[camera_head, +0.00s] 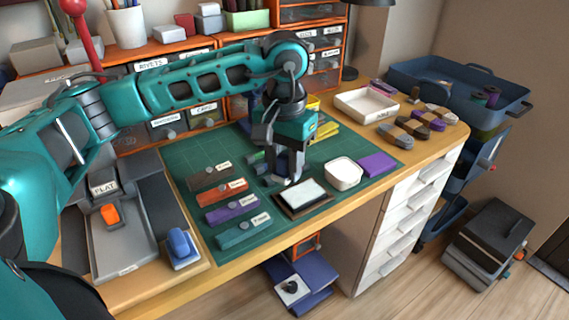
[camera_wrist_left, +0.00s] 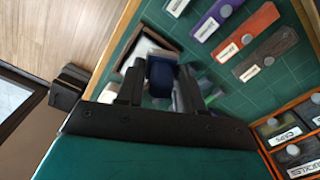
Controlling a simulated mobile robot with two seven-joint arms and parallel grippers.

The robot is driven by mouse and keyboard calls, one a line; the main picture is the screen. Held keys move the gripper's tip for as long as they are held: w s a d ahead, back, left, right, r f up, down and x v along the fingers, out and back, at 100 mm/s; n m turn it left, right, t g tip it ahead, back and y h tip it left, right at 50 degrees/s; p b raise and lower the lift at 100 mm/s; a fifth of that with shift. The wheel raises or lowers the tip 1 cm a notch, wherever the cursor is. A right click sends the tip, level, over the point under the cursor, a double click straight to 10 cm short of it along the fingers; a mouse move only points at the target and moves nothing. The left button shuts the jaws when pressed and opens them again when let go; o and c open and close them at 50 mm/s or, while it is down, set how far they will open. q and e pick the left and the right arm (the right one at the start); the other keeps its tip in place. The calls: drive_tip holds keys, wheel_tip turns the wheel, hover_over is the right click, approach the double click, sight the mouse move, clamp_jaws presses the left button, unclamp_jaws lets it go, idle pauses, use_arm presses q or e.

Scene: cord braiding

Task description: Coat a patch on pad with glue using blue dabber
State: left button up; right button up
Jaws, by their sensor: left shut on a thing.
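My left gripper (camera_head: 290,178) reaches down over the green mat, just behind the pad (camera_head: 308,193). The pad is a white rectangle in a dark brown frame. In the left wrist view the fingers (camera_wrist_left: 155,90) are shut on a dark blue piece, the blue dabber (camera_wrist_left: 161,72). The pad also shows in the left wrist view (camera_wrist_left: 142,52), partly hidden behind the dabber and a finger. I cannot tell whether the dabber's tip touches the pad, nor see any glue on it. My right gripper is not in view.
A white square dish (camera_head: 343,173) and a purple block (camera_head: 378,162) sit right of the pad. Several labelled bars, including a teal one (camera_head: 243,231), lie to its left. A blue rounded thing (camera_head: 180,243) stands near the front left edge. Orange drawers line the back.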

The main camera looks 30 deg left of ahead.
sight(285, 153)
use_arm(q)
drive_tip(key=shift+r+p, duration=0.9)
drive_tip(key=shift+r, duration=0.6)
